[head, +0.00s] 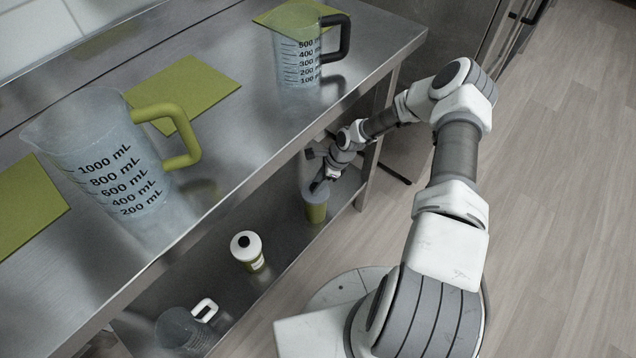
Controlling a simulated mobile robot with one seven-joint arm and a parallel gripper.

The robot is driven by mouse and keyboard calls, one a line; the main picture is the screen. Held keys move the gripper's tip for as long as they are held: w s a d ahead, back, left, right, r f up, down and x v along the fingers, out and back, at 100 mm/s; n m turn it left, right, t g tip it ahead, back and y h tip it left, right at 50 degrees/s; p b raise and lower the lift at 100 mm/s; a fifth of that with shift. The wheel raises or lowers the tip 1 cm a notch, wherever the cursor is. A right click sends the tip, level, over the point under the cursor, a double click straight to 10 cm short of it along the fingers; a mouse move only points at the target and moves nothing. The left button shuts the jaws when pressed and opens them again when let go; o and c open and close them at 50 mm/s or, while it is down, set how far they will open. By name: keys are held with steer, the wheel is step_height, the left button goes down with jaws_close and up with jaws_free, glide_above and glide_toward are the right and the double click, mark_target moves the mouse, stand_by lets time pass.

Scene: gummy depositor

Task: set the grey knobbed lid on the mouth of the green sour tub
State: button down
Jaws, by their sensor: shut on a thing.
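Above, the steel bench (235,130) holds a large jug (100,150) and a black-handled jug (298,60). The floor at right is clear.

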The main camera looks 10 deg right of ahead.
steer(key=shift+c, duration=2)
jaws_free()
steer(key=shift+r, duration=0.15)
steer(key=p+v, duration=0.3)
steer(key=v, duration=0.8)
steer(key=shift+d+r, duration=0.25)
steer(key=shift+r, duration=0.1)
